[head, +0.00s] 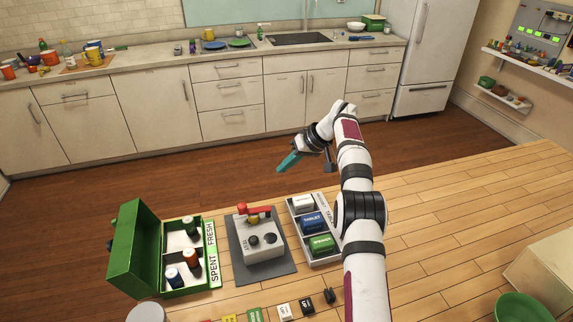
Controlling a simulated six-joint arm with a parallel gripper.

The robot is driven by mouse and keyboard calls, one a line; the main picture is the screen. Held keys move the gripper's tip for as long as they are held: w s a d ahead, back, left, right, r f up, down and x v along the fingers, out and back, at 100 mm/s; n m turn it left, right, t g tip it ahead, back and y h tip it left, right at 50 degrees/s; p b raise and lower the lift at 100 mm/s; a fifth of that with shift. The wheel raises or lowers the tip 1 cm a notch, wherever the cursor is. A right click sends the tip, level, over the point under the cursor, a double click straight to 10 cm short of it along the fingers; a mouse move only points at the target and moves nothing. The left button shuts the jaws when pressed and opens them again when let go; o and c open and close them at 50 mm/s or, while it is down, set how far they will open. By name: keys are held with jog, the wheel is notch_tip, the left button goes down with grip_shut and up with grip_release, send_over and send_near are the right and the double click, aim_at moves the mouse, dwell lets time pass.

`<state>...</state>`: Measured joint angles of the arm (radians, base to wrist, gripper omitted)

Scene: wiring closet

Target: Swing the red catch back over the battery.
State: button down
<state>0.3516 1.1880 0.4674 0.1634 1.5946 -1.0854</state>
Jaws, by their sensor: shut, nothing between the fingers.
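A light grey device (262,243) stands on a dark grey mat (277,270) on the wooden table. A red catch (258,209) shows at the device's far end, lying roughly crosswise, with a small yellow part (252,219) just below it. I cannot make out a battery in the device, nor whether the catch lies over one. My gripper (280,168), with teal fingers, is shut and empty. It is in the air beyond the device, up and to the right of the catch in the picture, and apart from it.
Left of the device, an open green box (163,266) holds several batteries, with SPENT and FRESH labels along its side. Right of it, a grey tray (293,226) holds labelled blocks. Small items, including a black one (329,296), lie at the front.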

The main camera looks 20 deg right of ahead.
jog(key=g+y, duration=0.1)
jog(key=y, duration=0.4)
send_over(254, 211)
jog(key=d, duration=0.3)
notch_tip(254, 211, down, 3)
jog(key=shift+s+r, duration=0.1)
jog(key=shift+s, duration=0.05)
jog(key=s+f+m+t, duration=0.1)
jog(key=m+t, duration=0.2)
jog(key=s+m+t+y, duration=0.1)
jog(key=m+t, duration=0.3)
jog(key=s+a+f+m+t, duration=0.1)
jog(key=m+t, duration=0.2)
jog(key=t, duration=0.1)
jog(key=shift+s+f+m, duration=0.15)
jog(key=shift+f+m, duration=0.2)
jog(key=shift+m, duration=0.05)
jog(key=s+d+f+m+t+h, duration=0.3)
jog(key=d+f+m+h, duration=0.1)
jog(key=m+h, duration=0.15)
jog(key=shift+n, duration=0.25)
jog(key=x, duration=1)
jog(key=shift+d+f, duration=0.25)
jog(key=s+a, duration=0.2)
jog(key=shift+s+a, duration=0.1)
jog(key=shift+a, duration=0.25)
jog(key=shift+s+a, duration=0.15)
jog(key=shift+s, duration=0.05)
